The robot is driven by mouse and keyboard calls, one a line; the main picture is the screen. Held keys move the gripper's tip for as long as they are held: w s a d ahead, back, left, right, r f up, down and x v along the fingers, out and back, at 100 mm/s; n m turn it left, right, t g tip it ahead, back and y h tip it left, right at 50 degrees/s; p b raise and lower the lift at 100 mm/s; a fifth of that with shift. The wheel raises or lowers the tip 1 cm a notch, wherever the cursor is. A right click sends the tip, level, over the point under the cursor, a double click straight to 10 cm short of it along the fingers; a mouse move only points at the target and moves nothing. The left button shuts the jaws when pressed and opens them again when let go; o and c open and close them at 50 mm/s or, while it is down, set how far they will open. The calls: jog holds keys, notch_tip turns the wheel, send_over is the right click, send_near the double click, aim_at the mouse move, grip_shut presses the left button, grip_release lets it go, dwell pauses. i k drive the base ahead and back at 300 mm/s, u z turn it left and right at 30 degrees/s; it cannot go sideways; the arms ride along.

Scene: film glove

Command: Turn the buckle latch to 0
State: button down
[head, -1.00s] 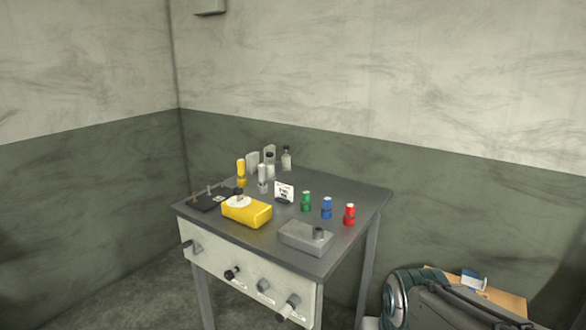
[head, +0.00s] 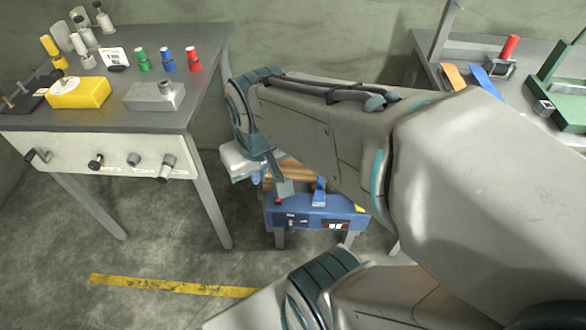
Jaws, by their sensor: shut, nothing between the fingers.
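I cannot tell for sure which part is the buckle latch. The left table's pale front panel (head: 75,150) carries several small handles and knobs, among them a dark crank (head: 38,156), a black knob (head: 96,162) and a grey cylinder knob (head: 167,167); their labels are too small to read. A low blue unit (head: 312,212) with a small upright blue piece (head: 319,190) stands on the floor at centre. My gripper (head: 284,188) is shut and empty, in front of the blue unit from this view, partly hidden by my arm. I cannot tell whether it touches the unit.
The left table holds a yellow box (head: 79,93), a grey box (head: 154,96) and green (head: 142,60), blue (head: 168,60) and red (head: 193,59) cylinders. A right table (head: 430,50) holds a green frame (head: 563,88). Floor with a yellow stripe (head: 170,286) is clear.

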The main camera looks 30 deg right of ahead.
aim_at(289, 229)
jog(key=u, duration=1.8)
jog(key=k, duration=0.7)
jog(key=z, duration=1.75)
